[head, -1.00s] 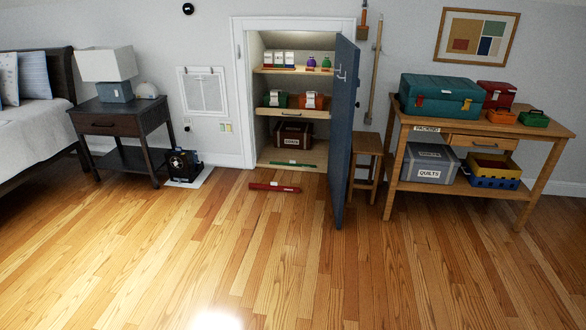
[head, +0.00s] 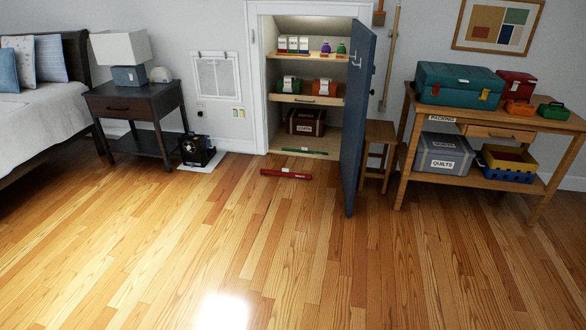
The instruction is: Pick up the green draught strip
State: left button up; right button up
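The green draught strip (head: 304,152) is a thin green bar with a pale label. It lies on the floor level of the open wall cupboard, near its front edge, below the shelves. A red strip (head: 286,174) lies on the wooden floor just in front of the cupboard opening. Neither of my grippers shows in the head view.
The blue cupboard door (head: 360,120) stands open toward me at the opening's right side. A stool (head: 379,133) and a workbench (head: 408,110) with boxes are to the right. A nightstand (head: 130,107) and a black device (head: 196,150) are to the left.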

aim_at(305, 149)
jog(key=i+z, duration=0.1)
jog(key=i, duration=2.5)
jog(key=i+z, duration=0.1)
jog(key=i, duration=0.5)
jog(key=i+j+z, duration=0.15)
jog(key=i, duration=0.45)
jog(key=i+j+z, duration=0.1)
jog(key=i, duration=0.5)
